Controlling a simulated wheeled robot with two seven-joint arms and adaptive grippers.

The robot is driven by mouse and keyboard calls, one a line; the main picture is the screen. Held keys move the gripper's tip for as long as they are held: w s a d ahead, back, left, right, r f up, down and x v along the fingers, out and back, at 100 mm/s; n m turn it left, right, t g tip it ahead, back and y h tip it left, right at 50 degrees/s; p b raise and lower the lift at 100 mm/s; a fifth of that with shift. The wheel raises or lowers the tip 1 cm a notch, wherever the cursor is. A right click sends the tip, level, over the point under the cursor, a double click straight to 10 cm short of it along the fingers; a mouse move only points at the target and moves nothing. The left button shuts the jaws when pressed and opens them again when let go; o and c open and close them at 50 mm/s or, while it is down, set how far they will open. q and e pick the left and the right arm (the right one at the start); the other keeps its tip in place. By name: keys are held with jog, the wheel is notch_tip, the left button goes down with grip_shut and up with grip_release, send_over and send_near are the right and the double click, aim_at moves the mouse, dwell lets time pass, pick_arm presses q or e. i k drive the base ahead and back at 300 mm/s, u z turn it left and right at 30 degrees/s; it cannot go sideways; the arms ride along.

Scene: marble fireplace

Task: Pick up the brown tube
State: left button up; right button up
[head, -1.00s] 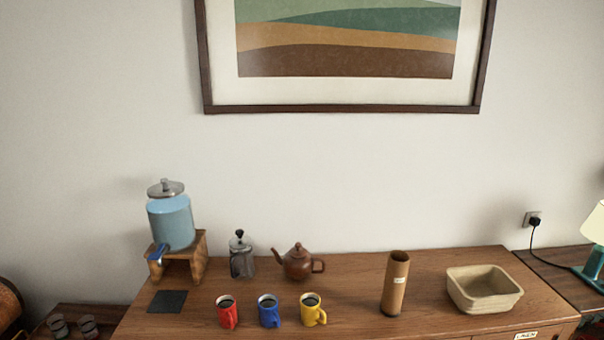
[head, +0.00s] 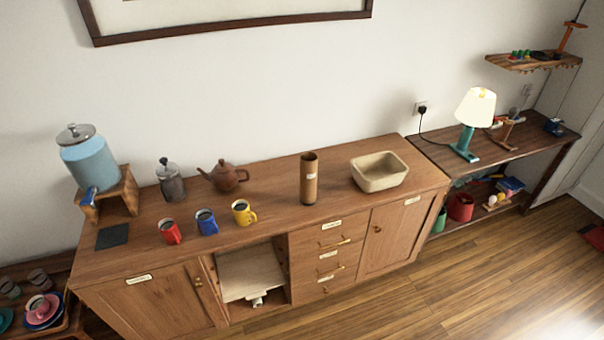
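The brown tube (head: 309,178) stands upright on top of the wooden sideboard (head: 270,198), near its front edge and right of the middle. Its top end is open and dark inside, and a small pale label is on its side. Nothing touches it. Neither of my grippers shows in the head view.
A beige basin (head: 379,173) stands right of the tube. To the left are a yellow mug (head: 243,213), a blue mug (head: 207,222), a red mug (head: 170,232), a brown teapot (head: 224,176) and a blue dispenser (head: 89,164). Open wooden floor (head: 400,290) lies in front.

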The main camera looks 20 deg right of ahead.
aim_at(308, 160)
jog(key=u, duration=0.3)
jog(key=i, duration=1.25)
jog(key=z, duration=0.3)
